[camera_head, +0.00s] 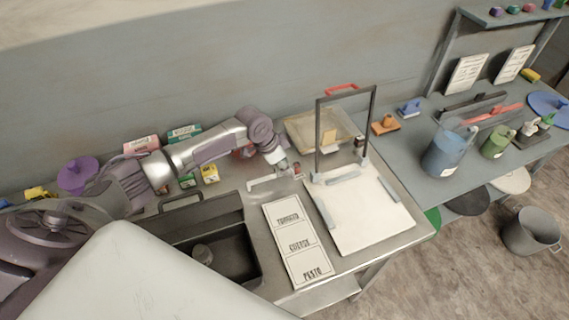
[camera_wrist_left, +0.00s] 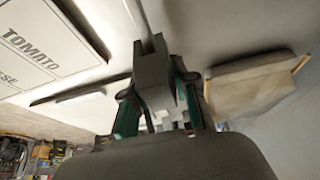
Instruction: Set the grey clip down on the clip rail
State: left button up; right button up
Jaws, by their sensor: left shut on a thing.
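My left gripper (camera_head: 284,167) is low over the back of the metal table, left of the upright dark frame. In the left wrist view my left gripper (camera_wrist_left: 158,112) is shut on the grey clip (camera_wrist_left: 153,75), a blocky piece with a notch at its far end. In the head view the clip is too small to make out. A pale low bar (camera_head: 266,183), which looks like the clip rail, lies just below and left of the gripper. I cannot tell whether the clip touches it. My right gripper is not in view.
A label card (camera_head: 292,243) reading tomato, cheese, pesto lies in front. A white board (camera_head: 372,215) with the dark frame (camera_head: 318,130) is to the right. A clear tray (camera_head: 300,122) stands behind, and a dark basin (camera_head: 225,265) is at front left.

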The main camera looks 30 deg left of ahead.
pick_arm(q)
jog(key=shift+f+b, duration=0.3)
jog(key=shift+f, duration=0.3)
jog(key=o, duration=1)
jog(key=shift+r, duration=0.1)
jog(key=v, duration=1.2)
